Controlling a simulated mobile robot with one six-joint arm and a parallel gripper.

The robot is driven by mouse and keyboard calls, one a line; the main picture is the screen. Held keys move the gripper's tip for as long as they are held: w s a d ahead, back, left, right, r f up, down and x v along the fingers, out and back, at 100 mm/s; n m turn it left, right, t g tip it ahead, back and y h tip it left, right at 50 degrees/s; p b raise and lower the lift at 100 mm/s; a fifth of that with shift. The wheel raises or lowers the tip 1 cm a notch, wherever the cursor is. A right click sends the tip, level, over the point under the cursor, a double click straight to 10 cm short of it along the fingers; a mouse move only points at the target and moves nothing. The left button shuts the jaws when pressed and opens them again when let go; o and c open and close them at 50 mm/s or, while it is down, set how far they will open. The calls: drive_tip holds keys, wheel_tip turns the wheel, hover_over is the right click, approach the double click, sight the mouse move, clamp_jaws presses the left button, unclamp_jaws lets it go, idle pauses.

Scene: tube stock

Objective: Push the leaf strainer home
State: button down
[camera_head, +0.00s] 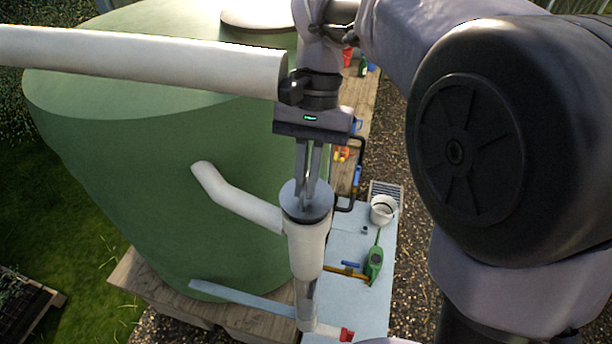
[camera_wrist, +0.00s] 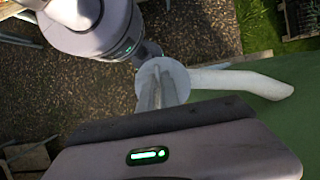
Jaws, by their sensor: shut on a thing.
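The leaf strainer (camera_head: 292,203) shows as a grey-blue disc with a dark ring under its edge. It sits at the top mouth of the white pipe body (camera_head: 306,250), and I cannot tell how deep it is in. My gripper (camera_head: 310,188) points down from above, its fingers shut on the strainer's middle. The wrist view shows the strainer's disc (camera_wrist: 176,72) as a pale round, with the fingers (camera_wrist: 157,98) on it. The disc hides the pipe mouth. A white angled branch pipe (camera_head: 238,205) runs from the pipe body to the green tank, also seen in the wrist view (camera_wrist: 240,82).
The large green tank (camera_head: 160,150) stands close on the left. A thick white pipe (camera_head: 140,62) ends beside my wrist at upper left. A light blue bench top (camera_head: 345,300) below holds a white bucket (camera_head: 382,210) and a green tool (camera_head: 374,263). Gravel lies to the right.

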drive_tip(key=shift+f+b, duration=0.8)
drive_tip(key=shift+f, duration=0.35)
idle(0.9)
drive_tip(key=c, duration=1.5)
unclamp_jaws()
drive_tip(key=p+v, duration=0.3)
drive_tip(key=v, duration=0.9)
drive_tip(key=shift+p, duration=0.4)
